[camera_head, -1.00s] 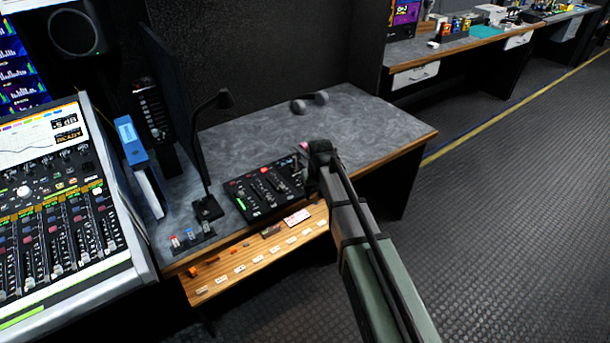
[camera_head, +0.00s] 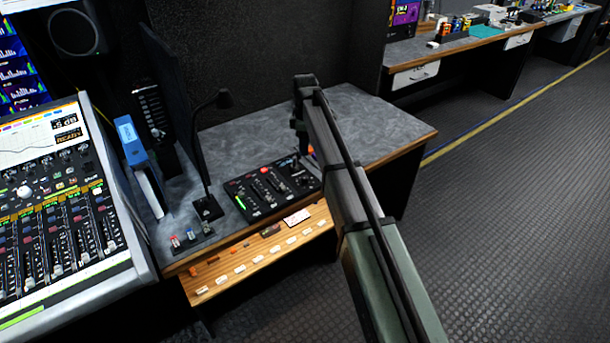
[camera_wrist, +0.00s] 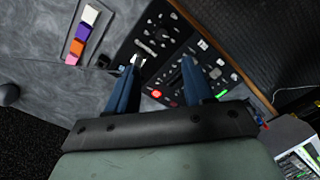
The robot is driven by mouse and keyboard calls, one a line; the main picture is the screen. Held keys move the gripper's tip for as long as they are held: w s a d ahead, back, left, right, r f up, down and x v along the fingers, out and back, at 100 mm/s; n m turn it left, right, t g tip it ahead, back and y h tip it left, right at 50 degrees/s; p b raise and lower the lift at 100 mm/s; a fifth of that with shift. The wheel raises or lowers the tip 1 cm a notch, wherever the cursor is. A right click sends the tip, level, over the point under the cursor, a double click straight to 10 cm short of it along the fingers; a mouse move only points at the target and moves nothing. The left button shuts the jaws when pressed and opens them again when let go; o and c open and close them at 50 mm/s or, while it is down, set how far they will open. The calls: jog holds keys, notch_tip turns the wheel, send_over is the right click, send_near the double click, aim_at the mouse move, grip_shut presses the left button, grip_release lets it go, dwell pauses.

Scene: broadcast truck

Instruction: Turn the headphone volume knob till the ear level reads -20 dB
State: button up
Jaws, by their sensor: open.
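A black control box (camera_head: 251,206) with faders, buttons and small knobs lies on the grey desk; it also fills the upper middle of the wrist view (camera_wrist: 165,45). I cannot tell which of its knobs is the headphone volume knob. My gripper (camera_wrist: 160,66) is open, its two blue fingers apart above the box with nothing between them. In the head view my arm crosses the desk and its end is over the box's far right side; the fingertips are hidden there.
The mixing console (camera_head: 141,277) stands at left. A gooseneck microphone (camera_head: 207,207) rises just left of the box, beside a blue binder (camera_head: 131,141). A wooden strip with white labels (camera_head: 250,262) runs along the desk front. Coloured blocks (camera_wrist: 81,34) show in the wrist view. The desk's right part is clear.

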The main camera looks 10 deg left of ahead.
aim_at(305, 177)
notch_tip(305, 177, down, 14)
jog(key=shift+s+r+n, duration=0.1)
jog(key=shift+n, duration=0.9)
grip_shut()
dwell(0.4)
